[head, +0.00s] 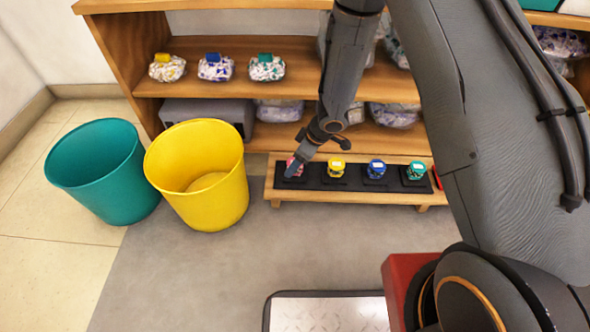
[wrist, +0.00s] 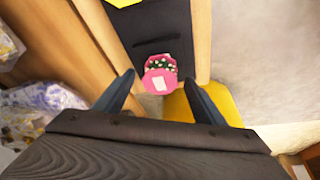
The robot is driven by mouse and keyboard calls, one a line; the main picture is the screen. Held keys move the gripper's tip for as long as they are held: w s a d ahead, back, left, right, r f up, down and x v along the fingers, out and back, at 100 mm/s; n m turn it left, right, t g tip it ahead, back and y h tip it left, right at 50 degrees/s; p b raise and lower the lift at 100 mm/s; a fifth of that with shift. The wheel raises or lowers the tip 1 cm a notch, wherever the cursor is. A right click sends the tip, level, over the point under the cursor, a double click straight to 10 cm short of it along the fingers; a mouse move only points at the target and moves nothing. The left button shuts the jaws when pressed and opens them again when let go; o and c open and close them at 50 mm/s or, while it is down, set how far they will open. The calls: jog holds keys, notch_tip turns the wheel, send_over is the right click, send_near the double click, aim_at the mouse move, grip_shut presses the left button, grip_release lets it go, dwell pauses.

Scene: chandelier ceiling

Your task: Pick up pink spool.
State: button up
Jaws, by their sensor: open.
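The pink spool (wrist: 160,75) shows in the wrist view, with a pink top, a white label and a dark patterned side. It sits at the end of a black mat on a low wooden bench. In the head view the pink spool (head: 293,167) is at the left end of the row, partly hidden by my gripper (head: 291,170). In the wrist view my gripper (wrist: 160,85) is open, one finger on each side of the spool. Whether the fingers touch it cannot be told.
Yellow (head: 336,167), blue (head: 376,168) and teal (head: 416,170) spools stand to the right on the black mat (head: 355,182). A yellow bin (head: 205,205) and a teal bin (head: 95,175) stand left. A wooden shelf (head: 210,85) with wrapped bundles rises behind.

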jog(key=shift+b+x, duration=0.3)
jog(key=shift+x, duration=0.55)
jog(key=c, duration=1.2)
jog(key=shift+r, duration=0.15)
